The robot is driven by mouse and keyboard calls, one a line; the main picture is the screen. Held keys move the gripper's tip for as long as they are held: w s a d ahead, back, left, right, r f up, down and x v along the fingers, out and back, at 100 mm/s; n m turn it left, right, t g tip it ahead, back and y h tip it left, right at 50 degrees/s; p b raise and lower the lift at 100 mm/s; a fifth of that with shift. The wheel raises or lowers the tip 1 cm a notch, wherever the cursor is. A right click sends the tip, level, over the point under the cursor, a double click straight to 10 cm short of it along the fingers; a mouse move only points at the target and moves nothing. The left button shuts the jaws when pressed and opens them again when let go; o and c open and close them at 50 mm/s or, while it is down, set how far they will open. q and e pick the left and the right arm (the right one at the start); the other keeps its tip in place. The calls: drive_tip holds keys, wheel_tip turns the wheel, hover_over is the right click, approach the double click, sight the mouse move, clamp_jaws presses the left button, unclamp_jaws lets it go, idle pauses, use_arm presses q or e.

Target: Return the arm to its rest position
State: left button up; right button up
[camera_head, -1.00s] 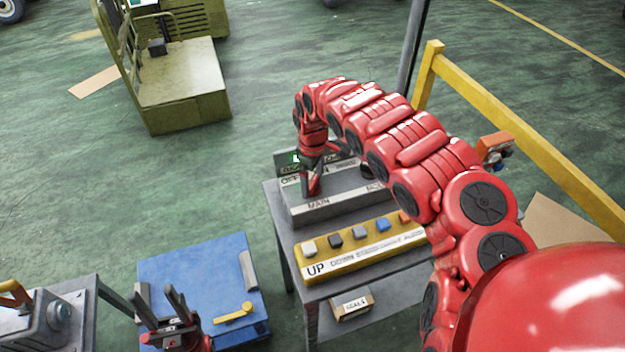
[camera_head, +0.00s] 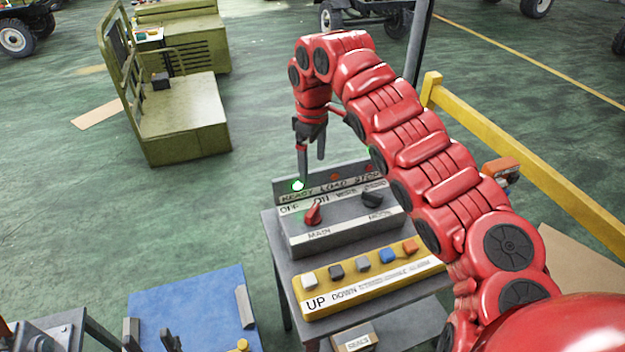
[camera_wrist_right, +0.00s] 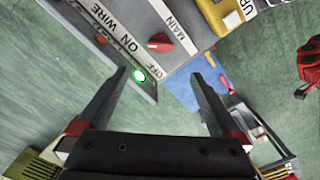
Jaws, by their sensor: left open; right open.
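My right arm, red and segmented, reaches in from the lower right of the head view. Its gripper (camera_head: 312,165) hangs open and empty above the grey control box (camera_head: 340,229). The box has a red MAIN knob (camera_head: 313,213), apart from the fingers, and a lit green lamp (camera_head: 297,185) on its back panel. In the right wrist view the open fingers (camera_wrist_right: 159,73) have nothing between them in their grip; the red knob (camera_wrist_right: 160,43) and green lamp (camera_wrist_right: 139,75) lie beyond. My left gripper (camera_head: 151,340) is open at the bottom edge, partly cut off.
A yellow button panel (camera_head: 365,285) with several coloured buttons sits before the grey box on the stand. A yellow rail (camera_head: 520,165) and a grey post (camera_head: 418,40) stand right and behind.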

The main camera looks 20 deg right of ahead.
drive_tip(key=shift+r, duration=0.5)
